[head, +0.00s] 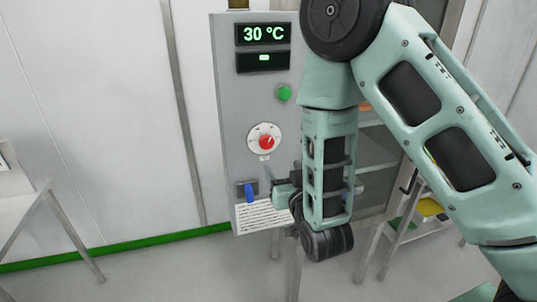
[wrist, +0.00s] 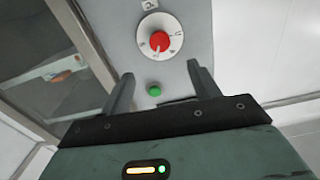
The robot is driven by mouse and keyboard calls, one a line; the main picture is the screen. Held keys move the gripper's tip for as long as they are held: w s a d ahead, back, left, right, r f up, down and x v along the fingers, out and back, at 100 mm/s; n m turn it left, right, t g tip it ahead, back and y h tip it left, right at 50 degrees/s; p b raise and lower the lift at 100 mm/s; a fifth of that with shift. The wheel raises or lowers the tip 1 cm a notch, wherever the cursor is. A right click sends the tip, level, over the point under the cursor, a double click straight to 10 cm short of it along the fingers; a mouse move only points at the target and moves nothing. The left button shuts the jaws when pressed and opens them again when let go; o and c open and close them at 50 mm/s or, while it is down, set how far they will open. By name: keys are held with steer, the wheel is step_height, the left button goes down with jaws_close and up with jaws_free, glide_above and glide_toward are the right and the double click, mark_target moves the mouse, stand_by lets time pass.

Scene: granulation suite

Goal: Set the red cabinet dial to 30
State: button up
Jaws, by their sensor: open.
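The red dial (head: 267,142) sits on a round white scale plate on the grey cabinet panel (head: 232,110). The dial also shows in the wrist view (wrist: 159,41), just beyond the fingertips. Its scale marks are too small to read surely. The cabinet display (head: 263,34) reads 30 °C. My gripper (head: 272,181) is in front of the panel, below the dial in the head view. In the wrist view my gripper (wrist: 160,71) is open, its two dark fingers apart with nothing between them. The dial is clear of the fingers.
A green button (head: 283,93) is above the dial; it also shows in the wrist view (wrist: 154,90). A blue switch (head: 250,191) and a printed label (head: 262,216) are low on the panel, close to my gripper. A metal table (head: 40,205) stands at the left.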

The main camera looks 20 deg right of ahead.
mark_target(268, 143)
steer(key=w+p, duration=0.2)
steer(key=w, duration=0.4)
steer(key=w+p, duration=0.2)
steer(key=w, duration=0.3)
steer(key=shift+w+r, duration=0.2)
steer(key=shift+w, duration=0.15)
steer(key=shift+w+f+p, duration=0.1)
steer(key=shift+w+p, duration=0.35)
steer(key=shift+w, duration=0.3)
steer(key=c, duration=1)
